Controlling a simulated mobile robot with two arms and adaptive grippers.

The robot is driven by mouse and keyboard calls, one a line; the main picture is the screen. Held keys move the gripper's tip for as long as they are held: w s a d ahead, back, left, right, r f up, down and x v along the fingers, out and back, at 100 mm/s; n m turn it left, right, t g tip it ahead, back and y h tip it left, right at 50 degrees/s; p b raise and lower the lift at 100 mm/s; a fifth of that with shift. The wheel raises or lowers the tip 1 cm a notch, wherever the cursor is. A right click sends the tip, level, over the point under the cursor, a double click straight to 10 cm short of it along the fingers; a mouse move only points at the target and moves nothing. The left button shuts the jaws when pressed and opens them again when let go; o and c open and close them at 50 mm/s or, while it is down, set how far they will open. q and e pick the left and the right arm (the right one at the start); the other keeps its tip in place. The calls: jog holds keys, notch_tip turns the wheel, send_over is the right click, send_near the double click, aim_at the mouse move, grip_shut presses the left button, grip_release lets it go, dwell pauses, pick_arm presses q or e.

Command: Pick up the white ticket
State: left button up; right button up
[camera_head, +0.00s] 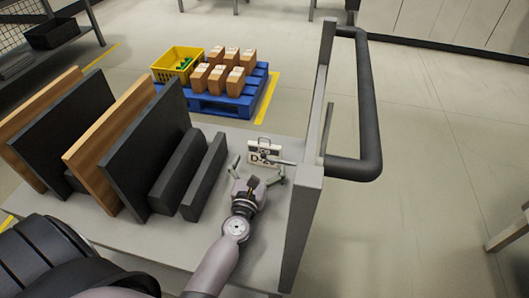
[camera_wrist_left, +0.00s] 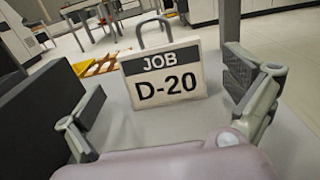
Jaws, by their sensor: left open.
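The white ticket (camera_head: 264,147) stands upright on the grey cart deck, near the cart's end post. In the left wrist view the ticket (camera_wrist_left: 166,90) faces me with a dark "JOB" band and "D-20" below it. A thin grey loop (camera_wrist_left: 154,20) shows above its top edge. My left gripper (camera_head: 258,170) is low over the deck, just on the near side of the ticket. Its fingers are spread wide, and the ticket appears between and beyond them, seemingly untouched. Part of the ticket's lower face is covered by the gripper in the head view. My right gripper is not in view.
Dark and wooden panels (camera_head: 108,143) stand in a rack left of my left gripper. The cart's grey end post and dark handle (camera_head: 369,110) rise close on the right. Beyond the cart, a blue pallet (camera_head: 247,99) holds boxes and a yellow crate (camera_head: 163,75).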

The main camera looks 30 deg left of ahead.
aim_at(264, 150)
pick_arm(q)
jog(key=shift+r+p+x, duration=0.2)
jog(key=shift+x, duration=1.2)
jog(key=shift+r+p+x, duration=0.15)
jog(key=shift+p+x, duration=0.05)
jog(key=shift+x, duration=1.25)
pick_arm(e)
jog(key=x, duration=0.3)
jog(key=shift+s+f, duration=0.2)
pick_arm(q)
jog(key=shift+c, duration=0.4)
jog(key=c, duration=0.7)
